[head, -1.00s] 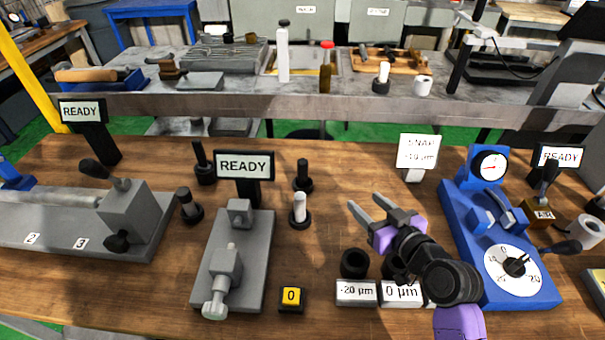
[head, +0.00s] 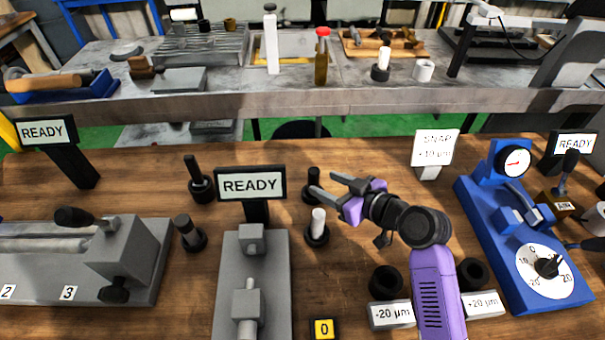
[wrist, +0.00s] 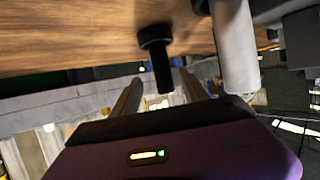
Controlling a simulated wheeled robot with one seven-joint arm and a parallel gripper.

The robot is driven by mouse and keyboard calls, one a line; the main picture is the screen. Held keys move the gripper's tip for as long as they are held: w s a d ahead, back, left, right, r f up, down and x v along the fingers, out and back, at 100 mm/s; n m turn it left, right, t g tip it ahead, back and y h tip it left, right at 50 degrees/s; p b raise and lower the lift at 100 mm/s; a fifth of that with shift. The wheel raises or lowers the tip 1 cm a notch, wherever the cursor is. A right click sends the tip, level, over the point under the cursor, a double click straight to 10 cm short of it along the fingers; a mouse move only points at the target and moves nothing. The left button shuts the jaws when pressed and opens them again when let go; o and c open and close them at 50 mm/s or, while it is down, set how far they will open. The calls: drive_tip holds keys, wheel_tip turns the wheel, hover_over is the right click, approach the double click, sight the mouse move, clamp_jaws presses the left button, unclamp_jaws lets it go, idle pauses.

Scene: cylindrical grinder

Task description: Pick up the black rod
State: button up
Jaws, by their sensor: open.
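A black rod (head: 314,178) stands upright in a round black base behind a white rod (head: 318,220), which stands in its own black base. My gripper (head: 324,185) is open and empty, with its fingertips at the black rod in the head view and partly covering its lower part. In the wrist view, the picture is upside down; the black rod (wrist: 161,70) shows between the two open fingers (wrist: 158,92), beyond their tips. The white rod (wrist: 234,45) stands close on the right there. I cannot tell whether a finger touches either rod.
Another black rod (head: 195,172) and a grey rod (head: 186,230) stand in bases to the left. A grey fixture (head: 262,285) with a READY sign (head: 250,185) is front left of my gripper. A blue gauge stand (head: 520,240) is at right.

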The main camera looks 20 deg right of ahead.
drive_tip(key=x, duration=0.2)
drive_tip(key=p+x, duration=0.1)
drive_tip(key=x, duration=0.4)
drive_tip(key=shift+a+r, duration=0.25)
drive_tip(key=shift+r, duration=0.15)
drive_tip(key=shift+w+a+f, duration=0.1)
drive_tip(key=shift+w+f, duration=0.15)
drive_tip(key=shift+w, duration=0.25)
clamp_jaws()
idle(0.5)
drive_tip(key=shift+r, duration=0.1)
